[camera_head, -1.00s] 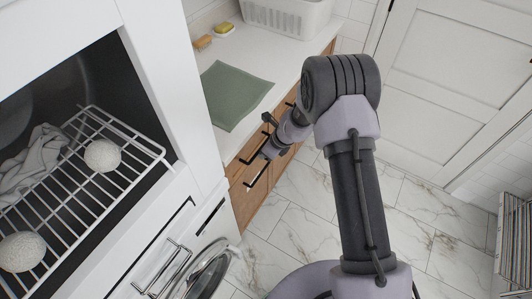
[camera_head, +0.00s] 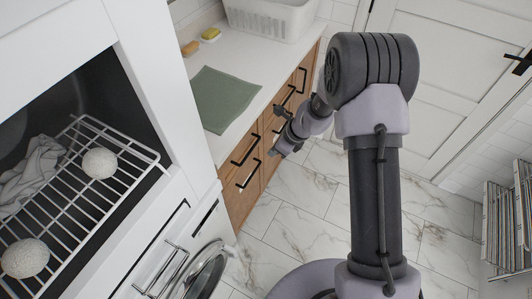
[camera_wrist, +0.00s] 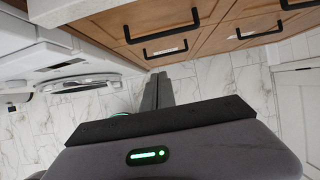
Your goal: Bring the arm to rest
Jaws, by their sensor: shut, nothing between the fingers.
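My arm stands folded at the right of the head view, with its dark elbow high and its forearm reaching back toward the counter. My gripper (camera_head: 273,152) is small and partly foreshortened there, in front of the wooden drawers. In the wrist view my gripper (camera_wrist: 158,76) shows two dark fingers lying together, with nothing between them. The fingers point toward the floor and the foot of the drawer fronts. No held object shows in either view.
Wooden drawers (camera_head: 238,200) with black handles stand close behind my gripper. The counter bears a green cloth (camera_head: 226,98) and a white basket (camera_head: 270,18). A wire rack (camera_head: 82,190) shows at left, a record shelf (camera_head: 507,222) at right. Marble floor (camera_head: 310,200) is open between.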

